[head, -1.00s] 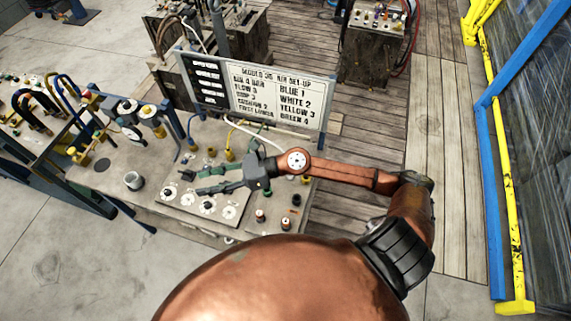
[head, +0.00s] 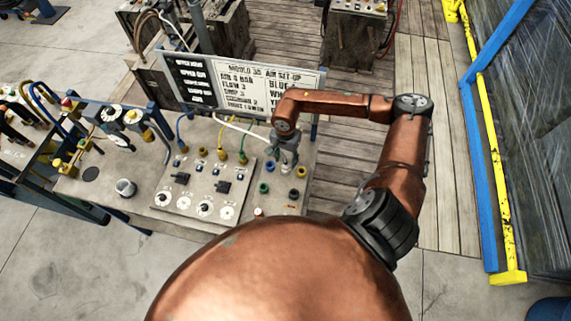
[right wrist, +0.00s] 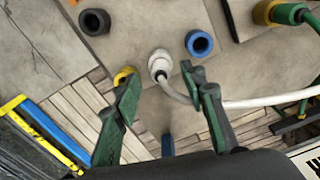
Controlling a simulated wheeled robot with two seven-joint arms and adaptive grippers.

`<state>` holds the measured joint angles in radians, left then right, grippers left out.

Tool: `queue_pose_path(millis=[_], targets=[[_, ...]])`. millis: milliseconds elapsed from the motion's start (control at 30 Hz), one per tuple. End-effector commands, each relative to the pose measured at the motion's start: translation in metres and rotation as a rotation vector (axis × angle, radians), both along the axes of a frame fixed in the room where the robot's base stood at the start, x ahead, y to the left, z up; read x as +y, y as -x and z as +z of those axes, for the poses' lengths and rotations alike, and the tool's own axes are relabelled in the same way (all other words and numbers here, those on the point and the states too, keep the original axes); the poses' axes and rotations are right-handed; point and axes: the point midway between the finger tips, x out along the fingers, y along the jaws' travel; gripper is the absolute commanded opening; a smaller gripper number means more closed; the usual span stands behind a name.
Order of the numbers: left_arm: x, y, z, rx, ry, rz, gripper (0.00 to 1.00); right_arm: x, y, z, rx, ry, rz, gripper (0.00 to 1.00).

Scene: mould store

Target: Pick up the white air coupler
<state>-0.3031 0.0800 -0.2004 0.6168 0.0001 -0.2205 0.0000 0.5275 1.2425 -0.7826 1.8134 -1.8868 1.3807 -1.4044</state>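The white air coupler (right wrist: 160,64) shows in the right wrist view, with its pale hose (right wrist: 255,103) running off to the right. My right gripper (right wrist: 159,78) is open, its two dark green fingers spread. In this view the coupler appears in the gap between the fingertips, and I see no contact. In the head view my right gripper (head: 287,155) points down over the bench beside the sign. My left gripper is not in view.
Blue (right wrist: 199,43), black (right wrist: 94,21) and yellow (right wrist: 124,75) round fittings stand close by. A white-dialled control panel (head: 160,205) lies to the left on the bench (head: 110,160). The sign board (head: 240,85) stands directly behind the gripper. Green-and-yellow couplers (right wrist: 288,13) sit right.

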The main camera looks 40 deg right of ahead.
Motion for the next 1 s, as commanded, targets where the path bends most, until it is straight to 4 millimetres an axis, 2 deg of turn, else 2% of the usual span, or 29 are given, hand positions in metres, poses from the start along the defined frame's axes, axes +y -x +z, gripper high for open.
queue_pose_path(millis=[100, 233, 533, 1000], targets=[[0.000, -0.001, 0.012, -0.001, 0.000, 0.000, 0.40, 0.000, 0.000, -0.016, 0.004, -0.004, 0.000, 0.39], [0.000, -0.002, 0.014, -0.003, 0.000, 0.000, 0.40, 0.000, 0.000, -0.032, 0.003, -0.003, -0.001, 0.39], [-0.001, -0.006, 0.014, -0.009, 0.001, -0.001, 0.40, 0.000, 0.000, -0.037, 0.001, -0.003, 0.000, 0.38], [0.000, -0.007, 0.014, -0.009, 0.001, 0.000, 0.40, 0.000, 0.000, -0.037, 0.000, -0.003, 0.000, 0.06]])
